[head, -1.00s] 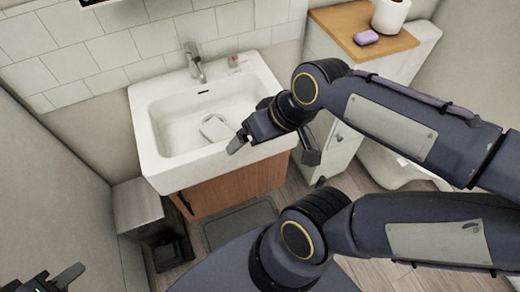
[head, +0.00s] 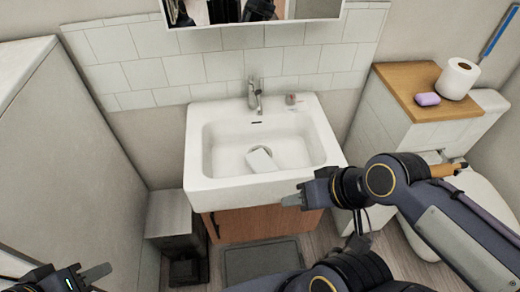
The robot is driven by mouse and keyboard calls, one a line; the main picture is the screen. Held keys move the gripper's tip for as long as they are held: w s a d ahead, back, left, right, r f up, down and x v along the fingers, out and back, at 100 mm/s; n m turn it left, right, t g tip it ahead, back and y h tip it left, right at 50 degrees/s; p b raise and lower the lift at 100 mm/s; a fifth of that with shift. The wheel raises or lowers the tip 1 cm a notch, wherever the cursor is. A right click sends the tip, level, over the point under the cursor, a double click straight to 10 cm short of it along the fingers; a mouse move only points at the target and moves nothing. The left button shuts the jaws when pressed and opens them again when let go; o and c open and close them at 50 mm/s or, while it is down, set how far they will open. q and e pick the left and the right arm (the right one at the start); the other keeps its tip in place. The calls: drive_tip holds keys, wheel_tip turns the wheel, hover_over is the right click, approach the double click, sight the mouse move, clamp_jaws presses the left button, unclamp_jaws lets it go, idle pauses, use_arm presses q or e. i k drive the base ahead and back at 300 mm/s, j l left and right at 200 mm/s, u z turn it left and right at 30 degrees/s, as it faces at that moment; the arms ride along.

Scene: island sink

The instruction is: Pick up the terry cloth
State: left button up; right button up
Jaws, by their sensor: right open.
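A small white folded piece, which looks like the terry cloth (head: 261,160), lies in the white sink basin (head: 226,150), by the drain. My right gripper (head: 303,198) is at the sink's front right edge, open and empty, apart from the cloth and to its lower right. My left gripper (head: 92,274) is at the bottom left corner, far from the sink. It is partly cut off by the frame, so its opening cannot be judged.
A faucet (head: 255,95) stands at the sink's back rim. A wooden-topped cabinet (head: 400,88) at right holds purple soap (head: 427,99) and a paper roll (head: 458,78). A toilet (head: 475,200) is at right. A grey bin (head: 170,215) stands left below the sink.

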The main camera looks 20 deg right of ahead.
sight(258, 161)
drive_tip(key=k+z, duration=0.35)
drive_tip(key=k+l+z, duration=0.15)
drive_tip(key=z, duration=0.2)
drive_tip(key=i+l+z, duration=0.1)
drive_tip(key=z, duration=0.3)
drive_tip(key=i+z, duration=0.45)
drive_tip(key=k, duration=0.1)
